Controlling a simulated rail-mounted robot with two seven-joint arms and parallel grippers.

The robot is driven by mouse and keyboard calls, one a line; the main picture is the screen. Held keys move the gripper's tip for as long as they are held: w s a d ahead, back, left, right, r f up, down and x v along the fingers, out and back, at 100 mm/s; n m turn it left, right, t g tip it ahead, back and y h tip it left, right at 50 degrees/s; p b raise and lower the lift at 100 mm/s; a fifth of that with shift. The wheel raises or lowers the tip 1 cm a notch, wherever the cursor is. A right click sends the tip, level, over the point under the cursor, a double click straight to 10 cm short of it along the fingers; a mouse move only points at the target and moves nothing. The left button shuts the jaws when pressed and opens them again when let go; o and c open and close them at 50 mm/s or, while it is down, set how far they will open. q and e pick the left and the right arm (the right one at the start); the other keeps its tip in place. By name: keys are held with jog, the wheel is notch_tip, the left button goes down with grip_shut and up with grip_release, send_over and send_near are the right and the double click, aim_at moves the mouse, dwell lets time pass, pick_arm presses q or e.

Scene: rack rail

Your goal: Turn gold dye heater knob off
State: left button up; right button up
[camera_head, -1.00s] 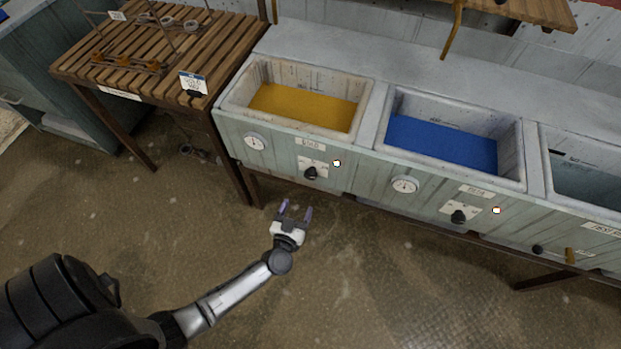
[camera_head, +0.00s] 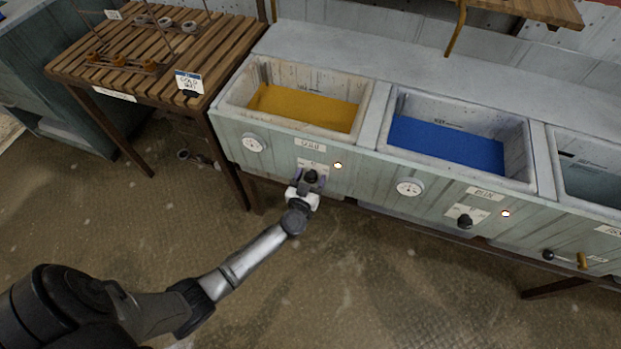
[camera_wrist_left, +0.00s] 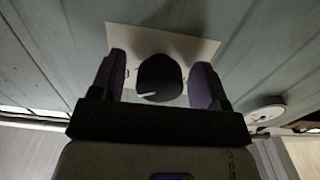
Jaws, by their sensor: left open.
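The gold dye vat (camera_head: 241,101) holds yellow-gold liquid and is the left one in the row of vats. Its black heater knob (camera_head: 311,177) sits on a pale plate on the green front panel below. In the left wrist view the knob (camera_wrist_left: 159,78) is a dark round shape with a white pointer mark toward its lower left. My left gripper (camera_head: 311,181) is open, with its purple-grey fingers on either side of the knob. In the wrist view the left gripper (camera_wrist_left: 160,82) straddles the knob, with a narrow gap showing on each side. My right gripper is not in view.
A lit indicator (camera_head: 338,166) is right of the gold knob. A dial gauge (camera_head: 254,143) is left of it. The blue vat (camera_head: 389,131) has its own knob (camera_head: 464,222) and lit indicator (camera_head: 505,213). A slatted wooden table (camera_head: 190,58) stands left. The floor in front is clear.

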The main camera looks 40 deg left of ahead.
pick_arm(q)
jog(key=c, duration=0.9)
